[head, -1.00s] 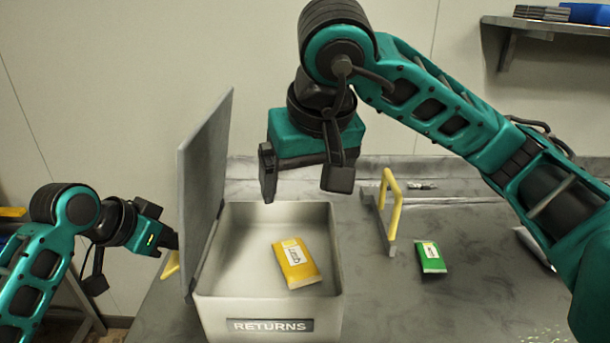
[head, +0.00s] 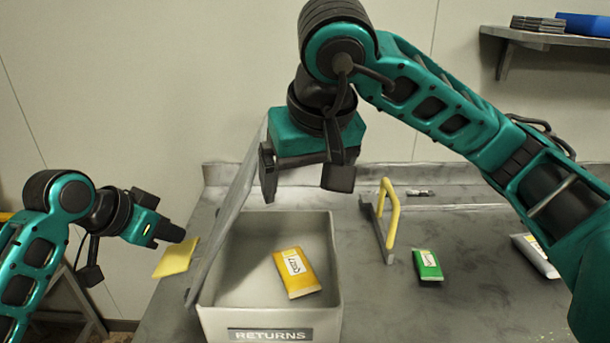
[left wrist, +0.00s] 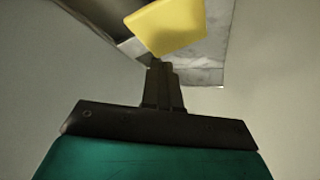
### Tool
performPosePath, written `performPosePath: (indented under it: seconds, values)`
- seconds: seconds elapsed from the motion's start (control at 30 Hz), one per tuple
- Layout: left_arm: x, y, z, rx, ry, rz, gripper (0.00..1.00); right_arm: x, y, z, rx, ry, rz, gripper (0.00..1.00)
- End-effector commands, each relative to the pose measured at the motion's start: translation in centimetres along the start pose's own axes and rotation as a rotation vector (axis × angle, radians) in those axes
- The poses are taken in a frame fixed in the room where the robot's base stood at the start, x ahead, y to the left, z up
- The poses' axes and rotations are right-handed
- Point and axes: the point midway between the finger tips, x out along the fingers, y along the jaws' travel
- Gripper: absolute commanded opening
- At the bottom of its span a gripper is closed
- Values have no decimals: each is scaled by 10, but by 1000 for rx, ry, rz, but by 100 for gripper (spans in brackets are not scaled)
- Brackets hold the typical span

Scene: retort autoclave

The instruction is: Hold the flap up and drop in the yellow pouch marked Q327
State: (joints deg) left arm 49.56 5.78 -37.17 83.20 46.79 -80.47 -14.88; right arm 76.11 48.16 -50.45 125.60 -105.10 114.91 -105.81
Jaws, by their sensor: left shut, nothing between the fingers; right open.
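The yellow pouch (head: 296,272) with a white label lies inside the grey box marked RETURNS (head: 211,322); its label is too small to read surely. The grey flap (head: 232,215) is hinged at the box's left side and leans over its left part. A yellow tab (head: 176,258) sticks out left from the flap; it also shows in the left wrist view (left wrist: 168,24). My left gripper (head: 178,233) is shut and empty, close to the tab. My right gripper (head: 304,182) is open and empty above the box.
A yellow handle on a grey plate (head: 391,222) stands right of the box. A green pouch (head: 428,265) lies farther right, and a pale pouch or tube (head: 536,255) near my right arm. A shelf (head: 560,32) is at the upper right.

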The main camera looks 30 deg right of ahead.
Motion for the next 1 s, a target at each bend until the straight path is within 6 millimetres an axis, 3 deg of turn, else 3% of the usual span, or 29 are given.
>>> performPosePath:
  seconds: [1.0]
  values:
    - [-64,0,-54,0,3,-1,0,0,0,0,-1,-1,-1,93]
